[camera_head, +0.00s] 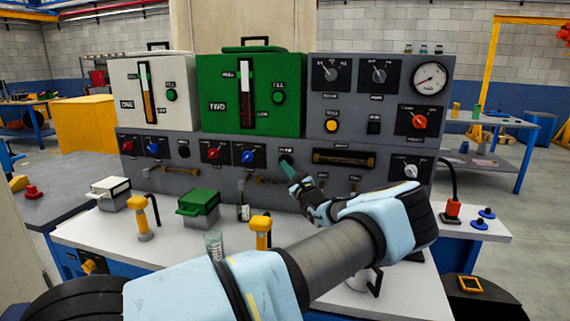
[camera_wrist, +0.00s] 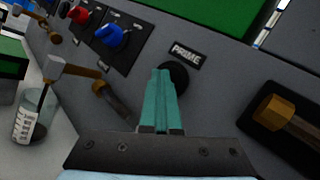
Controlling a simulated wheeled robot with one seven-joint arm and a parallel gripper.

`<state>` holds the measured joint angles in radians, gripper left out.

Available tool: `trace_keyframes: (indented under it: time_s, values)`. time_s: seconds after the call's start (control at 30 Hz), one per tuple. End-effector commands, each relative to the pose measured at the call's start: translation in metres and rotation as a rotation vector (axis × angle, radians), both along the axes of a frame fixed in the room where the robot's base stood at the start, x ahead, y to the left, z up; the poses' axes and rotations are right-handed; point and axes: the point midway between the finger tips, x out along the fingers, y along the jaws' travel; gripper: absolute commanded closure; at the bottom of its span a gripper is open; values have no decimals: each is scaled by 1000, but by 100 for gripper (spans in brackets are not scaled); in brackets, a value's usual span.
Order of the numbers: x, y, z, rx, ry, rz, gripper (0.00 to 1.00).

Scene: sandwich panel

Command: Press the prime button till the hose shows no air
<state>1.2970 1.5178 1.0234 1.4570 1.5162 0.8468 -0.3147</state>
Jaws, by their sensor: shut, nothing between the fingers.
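The prime button (camera_wrist: 178,73) is a dark round button beside the PRIME label (camera_wrist: 187,54) in the wrist view. In the head view the button (camera_head: 285,157) sits on the lower grey panel. My gripper (camera_wrist: 163,72) is shut and empty, its teal fingertips at the button and covering part of it. It also shows in the head view (camera_head: 290,170). I cannot tell whether the tips touch the button or push it in. A brown tube in a dark window (camera_head: 343,158), possibly the hose, lies right of the button. I cannot make out air in it.
Red and blue knobs (camera_head: 249,156) sit left of the button. Brass spouts stick out below them, with a small beaker (camera_wrist: 34,116) under one. White (camera_head: 151,91) and green (camera_head: 246,94) tanks stand above. Yellow-handled pumps (camera_head: 262,231) stand on the bench in front.

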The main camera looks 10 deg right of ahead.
Motion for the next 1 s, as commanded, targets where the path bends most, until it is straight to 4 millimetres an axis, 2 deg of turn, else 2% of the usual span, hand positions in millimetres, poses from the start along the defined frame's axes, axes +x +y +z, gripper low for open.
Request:
trace_keyframes:
  time_s: [0.4,0.73,1.0]
  values:
    - [-14,8,1,1,0,-1,100]
    - [-16,8,1,1,0,0,100]
    - [-37,20,4,3,0,0,100]
